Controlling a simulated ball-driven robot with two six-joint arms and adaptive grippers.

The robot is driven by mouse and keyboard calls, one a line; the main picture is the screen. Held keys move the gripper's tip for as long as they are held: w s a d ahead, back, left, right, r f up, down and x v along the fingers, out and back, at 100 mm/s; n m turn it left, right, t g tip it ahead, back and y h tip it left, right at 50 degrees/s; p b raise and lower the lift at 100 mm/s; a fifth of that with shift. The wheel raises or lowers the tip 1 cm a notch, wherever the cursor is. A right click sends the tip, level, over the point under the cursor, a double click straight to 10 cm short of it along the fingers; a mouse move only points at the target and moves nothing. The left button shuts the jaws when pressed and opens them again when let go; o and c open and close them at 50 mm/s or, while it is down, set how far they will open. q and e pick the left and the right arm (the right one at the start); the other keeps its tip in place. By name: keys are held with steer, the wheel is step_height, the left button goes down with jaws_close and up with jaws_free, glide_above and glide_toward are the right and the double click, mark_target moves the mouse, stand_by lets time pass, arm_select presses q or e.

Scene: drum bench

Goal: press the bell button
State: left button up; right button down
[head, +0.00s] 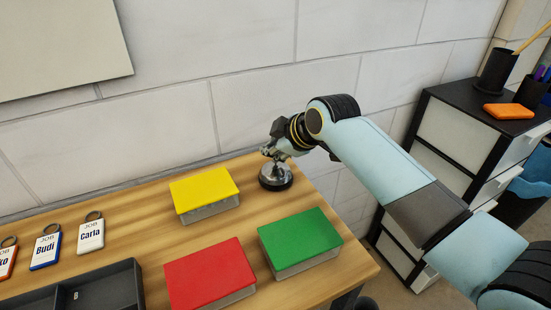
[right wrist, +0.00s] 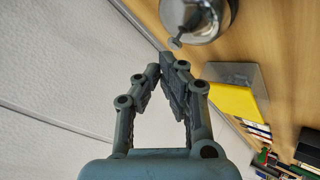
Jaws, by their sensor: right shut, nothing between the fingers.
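The bell (head: 276,179) is a silver dome on a dark round base, standing at the back right of the wooden table. Its small button (right wrist: 175,43) shows in the right wrist view, sticking out from the dome (right wrist: 203,12). My right gripper (head: 268,153) is shut and empty, right above the bell. In the right wrist view its fingertips (right wrist: 164,62) are together close by the button, with what looks like a small gap. In the head view the gripper hides the button. My left gripper is not in view.
A yellow-lidded box (head: 204,190), a red one (head: 209,273) and a green one (head: 301,238) stand on the table (head: 146,212). Job tags (head: 91,233) and a dark tray (head: 88,289) lie left. The wall (head: 240,112) is close behind the bell. A drawer unit (head: 461,128) stands right.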

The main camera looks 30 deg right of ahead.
mark_target(273, 162)
steer(key=shift+f, duration=0.45)
stand_by(0.6)
steer(key=shift+r, duration=0.1)
steer(key=shift+r+p, duration=0.8)
steer(key=shift+p, duration=0.05)
step_height(273, 162, up, 6)
steer(key=p, duration=0.6)
stand_by(0.6)
